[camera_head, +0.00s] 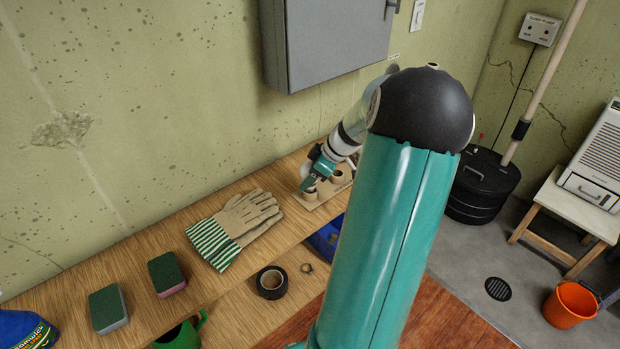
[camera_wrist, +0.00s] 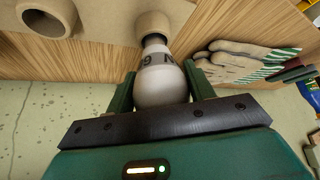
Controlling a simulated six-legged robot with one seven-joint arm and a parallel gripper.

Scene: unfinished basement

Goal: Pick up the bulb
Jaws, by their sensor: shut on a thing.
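The bulb (camera_wrist: 162,82) is white with dark printed marks and a dark base, and it sits between the two fingers of my gripper (camera_wrist: 161,92) in the wrist view. My gripper is shut on its round glass part. The bulb's dark base points at a round tan holder (camera_wrist: 153,24); I cannot tell whether the base is still inside it. In the head view my gripper (camera_head: 311,181) is at the tan holder board (camera_head: 318,204) on the wooden shelf, and the bulb is mostly hidden there.
Striped work gloves (camera_head: 238,228) lie left of the board. Two sponges (camera_head: 168,274) and a roll of black tape (camera_head: 271,282) are farther left and in front. A grey wall box (camera_head: 330,40) hangs above. Another tan ring holder (camera_wrist: 47,16) stands beside the bulb's holder.

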